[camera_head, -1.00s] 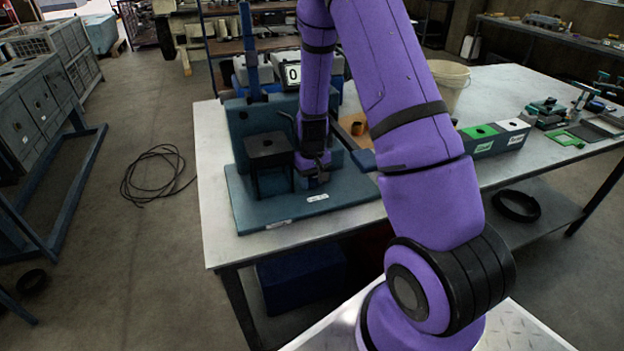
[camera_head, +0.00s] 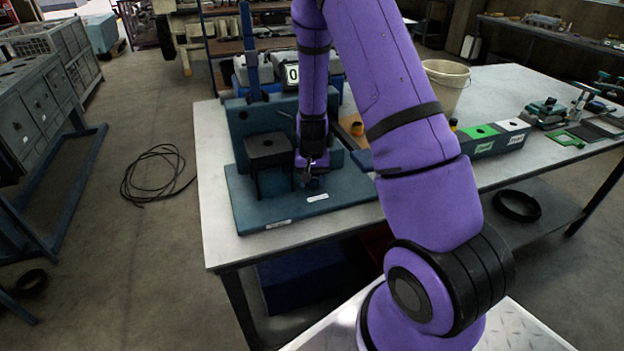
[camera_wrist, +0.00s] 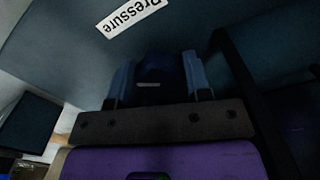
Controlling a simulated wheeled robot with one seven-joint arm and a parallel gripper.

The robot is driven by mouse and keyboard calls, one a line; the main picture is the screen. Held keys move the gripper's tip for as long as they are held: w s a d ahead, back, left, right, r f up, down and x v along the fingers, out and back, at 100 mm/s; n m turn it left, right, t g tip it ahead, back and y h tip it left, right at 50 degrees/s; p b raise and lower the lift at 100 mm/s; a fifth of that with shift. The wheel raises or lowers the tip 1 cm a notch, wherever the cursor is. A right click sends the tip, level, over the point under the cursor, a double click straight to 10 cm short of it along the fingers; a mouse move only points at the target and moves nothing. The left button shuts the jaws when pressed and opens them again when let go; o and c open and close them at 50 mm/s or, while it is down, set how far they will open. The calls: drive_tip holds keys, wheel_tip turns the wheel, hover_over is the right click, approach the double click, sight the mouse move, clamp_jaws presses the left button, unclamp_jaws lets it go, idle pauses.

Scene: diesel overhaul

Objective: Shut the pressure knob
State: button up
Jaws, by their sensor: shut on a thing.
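The pressure knob (camera_wrist: 160,78) is a dark blue round piece in the wrist view, between the two blue fingers of my gripper (camera_wrist: 160,85). The fingers are closed against its sides. A white "Pressure" label (camera_wrist: 130,14) lies on the blue base plate just beyond it. In the head view, my gripper (camera_head: 312,178) is low over the blue base plate (camera_head: 255,222) of the test stand, right of a dark block on legs (camera_head: 268,146). The knob is mostly hidden there by my gripper, and its turn position cannot be told.
A display reading 0 (camera_head: 292,75) stands behind the stand. A blue upright post (camera_head: 247,45) rises at the stand's left. A white bucket (camera_head: 445,85) and a box with green and white tops (camera_head: 492,137) are on the table to the right.

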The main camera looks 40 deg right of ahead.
sight(312, 178)
drive_tip(key=o, duration=0.9)
wheel_tip(312, 178, up, 11)
drive_tip(key=shift+f, duration=0.1)
idle(0.3)
